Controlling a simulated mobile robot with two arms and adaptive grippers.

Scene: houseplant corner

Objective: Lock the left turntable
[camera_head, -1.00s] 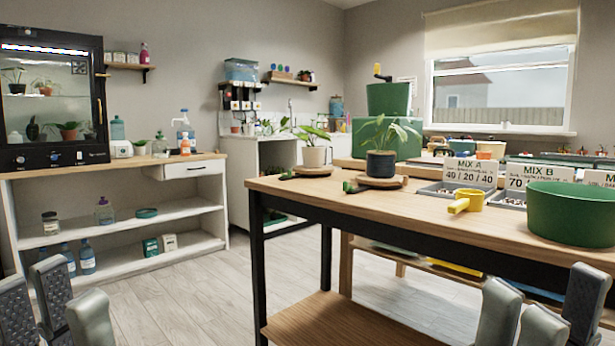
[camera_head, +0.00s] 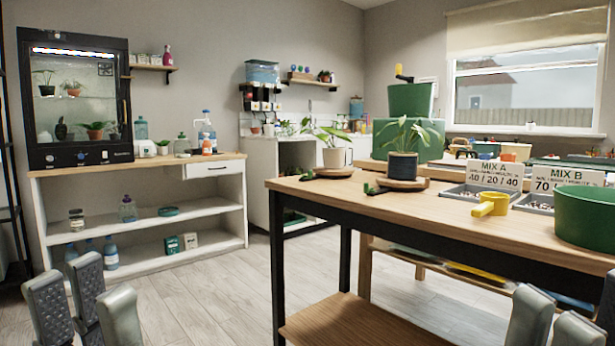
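The left turntable (camera_head: 333,172) is a low round wooden disc near the far left end of the wooden workbench (camera_head: 440,210). A white pot with a leafy plant (camera_head: 334,157) stands on it, and a small green lever (camera_head: 306,174) shows at its left side. The lever is too small to tell its setting. A second turntable (camera_head: 402,185), with its own green lever (camera_head: 372,188), stands nearer under a dark blue pot (camera_head: 403,166). My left gripper (camera_head: 82,290) is open and empty at the lower left, far from the bench. My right gripper (camera_head: 568,305) is open and empty at the lower right.
Mix trays with signs, a yellow scoop (camera_head: 490,204) and a large green pot (camera_head: 586,217) occupy the bench's right part. A white shelf unit (camera_head: 150,225) with a glass cabinet stands at left. Clear floor (camera_head: 215,300) lies between it and the bench.

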